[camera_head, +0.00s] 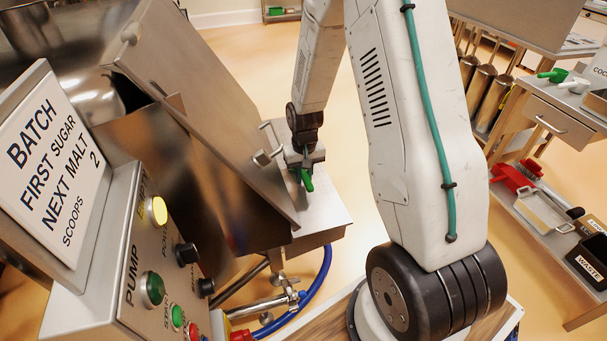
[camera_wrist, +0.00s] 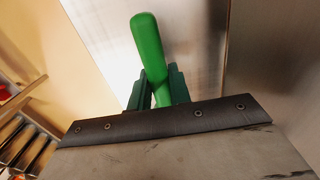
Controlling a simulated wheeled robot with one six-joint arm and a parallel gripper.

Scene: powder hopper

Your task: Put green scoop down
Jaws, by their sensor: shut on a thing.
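The green scoop (camera_head: 307,180) is in my gripper (camera_head: 305,160), close above the small steel shelf (camera_head: 325,212) beside the hopper. In the wrist view the green handle (camera_wrist: 147,45) of the scoop sticks out between the two dark green fingers of my gripper (camera_wrist: 158,88), which is shut on it. The scoop's bowl is hidden in both views. I cannot tell whether the scoop touches the shelf.
The tilted hopper lid (camera_head: 205,100) stands just left of my gripper. A control panel (camera_head: 150,270) and a sign (camera_head: 55,165) are at the left. A bench (camera_head: 550,110) at the right holds another green scoop (camera_head: 552,75) and a white one.

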